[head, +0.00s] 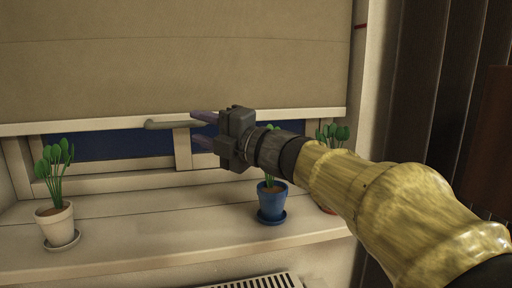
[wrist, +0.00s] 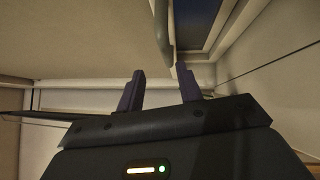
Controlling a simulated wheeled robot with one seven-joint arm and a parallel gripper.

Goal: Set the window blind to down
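The window blind (head: 180,55) is a broad tan sheet with a pale bottom bar (head: 80,127). It covers the upper window and leaves a low strip of dark blue glass (head: 100,146) bare. A grey rounded handle (head: 165,125) lies level at the bar's lower edge; I cannot tell whether it belongs to the blind or the window. My gripper (head: 202,130) is open and empty near the handle's right end, one finger above the other. In the wrist view, a grey bar (wrist: 161,22) lies beyond the gap between my fingertips (wrist: 160,68), with no clear contact.
A potted plant in a cream pot (head: 56,225) stands left on the sill (head: 150,237). A blue pot (head: 271,203) stands below my gripper, and another plant (head: 334,134) is partly behind my arm. A red mark (head: 360,26) is on the right frame. A radiator (head: 262,282) is below.

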